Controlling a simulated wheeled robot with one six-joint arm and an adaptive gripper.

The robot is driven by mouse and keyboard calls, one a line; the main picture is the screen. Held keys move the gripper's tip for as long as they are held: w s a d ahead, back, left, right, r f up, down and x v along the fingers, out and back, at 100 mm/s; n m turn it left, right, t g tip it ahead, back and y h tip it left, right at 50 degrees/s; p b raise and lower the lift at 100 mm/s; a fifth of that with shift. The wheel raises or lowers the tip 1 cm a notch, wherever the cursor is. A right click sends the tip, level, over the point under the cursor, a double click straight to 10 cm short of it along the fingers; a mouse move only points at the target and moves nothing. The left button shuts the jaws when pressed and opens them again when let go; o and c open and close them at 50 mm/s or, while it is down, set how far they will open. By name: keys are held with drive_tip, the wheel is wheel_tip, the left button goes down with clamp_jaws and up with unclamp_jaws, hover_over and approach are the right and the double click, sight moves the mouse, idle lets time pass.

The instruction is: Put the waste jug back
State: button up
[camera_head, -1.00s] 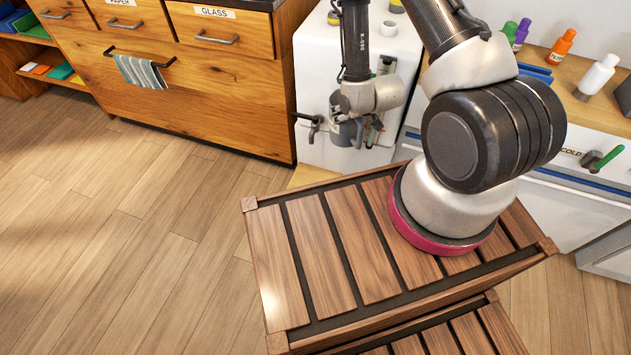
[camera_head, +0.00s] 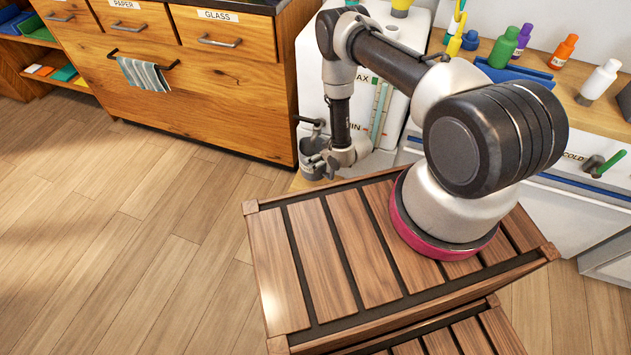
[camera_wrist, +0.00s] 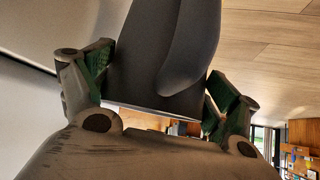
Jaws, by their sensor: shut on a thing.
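My gripper (camera_head: 328,162) is low in front of the white tank (camera_head: 388,45), at its left side in the head view. It is shut on a dark grey jug (camera_head: 311,148), the waste jug by its look. The jug is close below the tank's tap (camera_head: 313,122); I cannot tell whether it touches anything beneath. In the wrist view the jug's grey wall (camera_wrist: 165,50) lies between the two green-padded fingers of my gripper (camera_wrist: 160,88). The jug's contents and base are hidden.
Wooden drawers with a towel (camera_head: 143,76) stand left of the tank. The counter at right carries coloured bottles (camera_head: 505,48) and a white bottle (camera_head: 599,80). A second tap (camera_head: 603,164) sticks out below it. The floor (camera_head: 130,240) at left is clear.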

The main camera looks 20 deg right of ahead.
sight(319, 169)
wheel_tip(319, 169, down, 9)
drive_tip(key=shift+f, duration=0.1)
idle(0.3)
drive_tip(key=o, duration=1.9)
drive_tip(key=shift+f, duration=0.15)
drive_tip(key=shift+c, duration=0.2)
drive_tip(key=shift+s+r, duration=0.1)
drive_tip(key=shift+r, duration=0.15)
drive_tip(key=v, duration=1.1)
drive_tip(key=shift+s+d+r, duration=0.15)
drive_tip(key=shift+s+r, duration=0.1)
